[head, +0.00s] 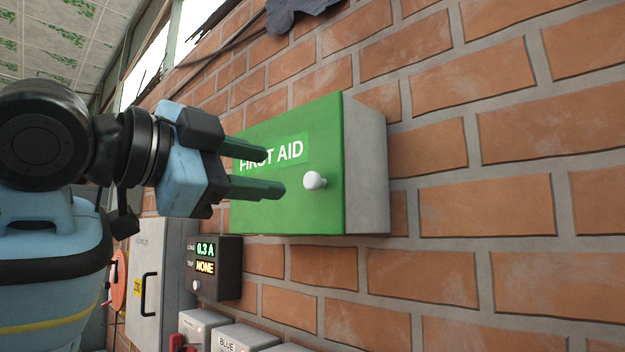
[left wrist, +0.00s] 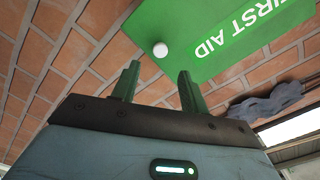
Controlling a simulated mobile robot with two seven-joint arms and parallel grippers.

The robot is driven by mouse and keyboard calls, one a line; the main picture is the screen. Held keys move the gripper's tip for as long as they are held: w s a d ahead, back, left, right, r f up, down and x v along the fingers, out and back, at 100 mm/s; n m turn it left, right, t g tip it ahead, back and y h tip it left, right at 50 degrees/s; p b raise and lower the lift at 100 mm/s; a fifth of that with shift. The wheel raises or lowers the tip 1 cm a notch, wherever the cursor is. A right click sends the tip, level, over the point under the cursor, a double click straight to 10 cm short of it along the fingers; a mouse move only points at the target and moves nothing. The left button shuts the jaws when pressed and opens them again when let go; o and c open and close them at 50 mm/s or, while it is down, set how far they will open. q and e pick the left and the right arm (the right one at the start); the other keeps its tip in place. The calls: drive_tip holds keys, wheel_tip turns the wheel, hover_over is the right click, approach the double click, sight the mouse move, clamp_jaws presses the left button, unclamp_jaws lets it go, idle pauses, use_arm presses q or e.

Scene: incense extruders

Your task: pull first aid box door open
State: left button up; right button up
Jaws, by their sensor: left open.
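The first aid box (head: 366,165) is mounted on the brick wall, with grey sides and a green door (head: 270,205) that looks shut. A white round knob (head: 315,181) sits on the door near its right edge. My left gripper (head: 275,172) is open and empty, its two green fingers pointing at the door just left of the knob in the head view, covering part of the lettering. In the left wrist view the knob (left wrist: 160,50) shows beyond the gap between the fingers (left wrist: 158,82), apart from them. My right gripper is not in view.
Below the box are a dark display unit (head: 214,268) and a grey cabinet (head: 160,290) with a black handle. Grey boxes (head: 240,338) stand lower down. The brick wall (head: 500,200) right of the box is bare.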

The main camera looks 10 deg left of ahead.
sight(310, 179)
use_arm(q)
drive_tip(key=shift+x, duration=3.9)
drive_tip(key=shift+c, duration=0.2)
clamp_jaws()
